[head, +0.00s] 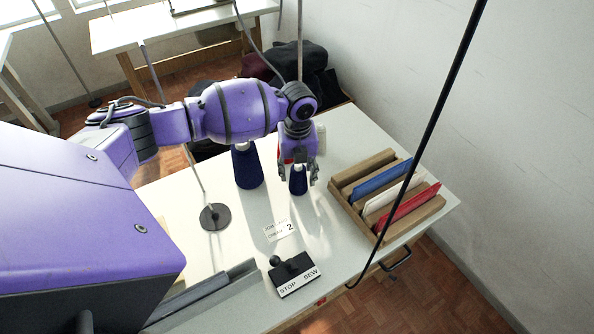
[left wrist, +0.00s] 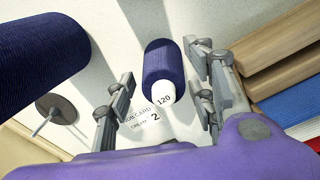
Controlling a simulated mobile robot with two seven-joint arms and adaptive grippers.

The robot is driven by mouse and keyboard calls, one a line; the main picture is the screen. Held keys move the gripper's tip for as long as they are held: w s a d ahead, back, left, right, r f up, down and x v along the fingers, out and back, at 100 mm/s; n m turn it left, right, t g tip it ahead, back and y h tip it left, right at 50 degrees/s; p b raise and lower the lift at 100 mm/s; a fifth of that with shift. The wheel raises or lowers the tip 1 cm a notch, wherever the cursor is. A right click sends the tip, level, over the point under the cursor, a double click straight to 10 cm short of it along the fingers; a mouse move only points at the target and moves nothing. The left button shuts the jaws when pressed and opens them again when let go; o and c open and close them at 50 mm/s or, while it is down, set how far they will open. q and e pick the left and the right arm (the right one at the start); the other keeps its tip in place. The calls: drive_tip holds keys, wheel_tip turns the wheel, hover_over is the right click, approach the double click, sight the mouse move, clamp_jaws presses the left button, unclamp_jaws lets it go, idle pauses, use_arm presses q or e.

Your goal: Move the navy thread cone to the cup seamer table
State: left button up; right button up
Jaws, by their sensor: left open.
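A small navy thread cone (head: 298,183) with a pale tip stands on the white table (head: 335,225). My left gripper (head: 298,174) is above it, pointing down, its fingers open on either side of the tip. In the left wrist view the small cone (left wrist: 163,62) shows between the open fingers, its white tip marked 120. A larger navy cone (head: 247,170) stands to its left, partly behind my arm; it also shows in the left wrist view (left wrist: 35,60). No sign names the cup seamer table, so I cannot tell which table it is. My right gripper is out of view.
A wooden rack (head: 362,169) with blue, white and red pieces stands to the right. A job card (head: 279,229), a STOP/SEW switch box (head: 294,274) and a round stand base (head: 215,217) are nearer. Another white table (head: 130,36) is at the back. A black rod crosses the right side.

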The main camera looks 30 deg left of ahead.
use_arm(q)
wheel_tip(320, 180, up, 12)
drive_tip(key=shift+r, duration=0.15)
idle(1.2)
